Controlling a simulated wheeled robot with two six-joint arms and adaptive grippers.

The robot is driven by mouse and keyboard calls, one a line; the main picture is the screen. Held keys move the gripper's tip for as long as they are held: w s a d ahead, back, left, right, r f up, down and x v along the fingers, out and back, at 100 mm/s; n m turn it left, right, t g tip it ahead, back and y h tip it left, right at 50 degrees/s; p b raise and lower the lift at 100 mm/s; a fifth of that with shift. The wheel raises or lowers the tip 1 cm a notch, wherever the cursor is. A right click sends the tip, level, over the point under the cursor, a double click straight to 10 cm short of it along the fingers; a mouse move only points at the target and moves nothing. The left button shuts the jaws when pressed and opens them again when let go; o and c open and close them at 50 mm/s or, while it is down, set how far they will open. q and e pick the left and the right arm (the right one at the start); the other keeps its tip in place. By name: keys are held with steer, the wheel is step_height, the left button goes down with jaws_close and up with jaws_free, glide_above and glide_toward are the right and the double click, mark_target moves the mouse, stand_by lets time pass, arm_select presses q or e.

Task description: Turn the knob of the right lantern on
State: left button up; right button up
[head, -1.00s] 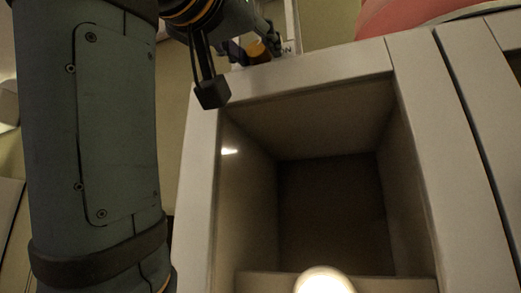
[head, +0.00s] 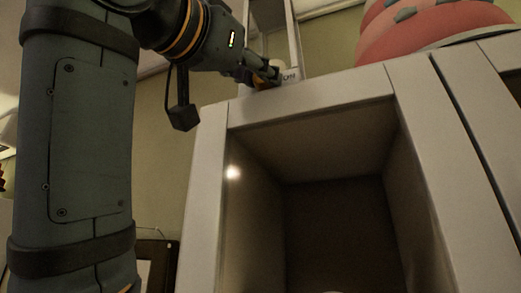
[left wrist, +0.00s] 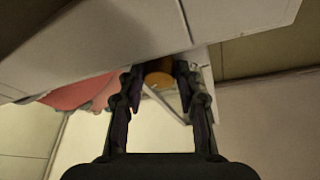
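A white-framed lantern (head: 268,32) stands on top of the pale cabinet in the head view. It is the only lantern I can make out. Its orange-brown knob (head: 261,84) is at the low front, beside a small label whose word I cannot read for sure. The knob also shows in the left wrist view (left wrist: 158,72). My left gripper (head: 266,76) is at the knob. In the left wrist view its fingers (left wrist: 160,78) lie on both sides of the knob and appear to touch it. My right gripper is out of view.
The pale cabinet (head: 213,190) with a deep open compartment fills the middle and right of the head view. A pink-red tiered object (head: 425,35) sits on top at the right. A dark-framed object (head: 155,262) stands low behind my left arm.

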arm_select(q)
steer(key=shift+o, duration=1.2)
steer(key=shift+s, duration=0.2)
steer(key=shift+o, duration=0.5)
steer(key=shift+s+a, duration=0.1)
steer(key=shift+s, duration=0.15)
steer(key=v, duration=1.2)
steer(key=shift+r, duration=0.1)
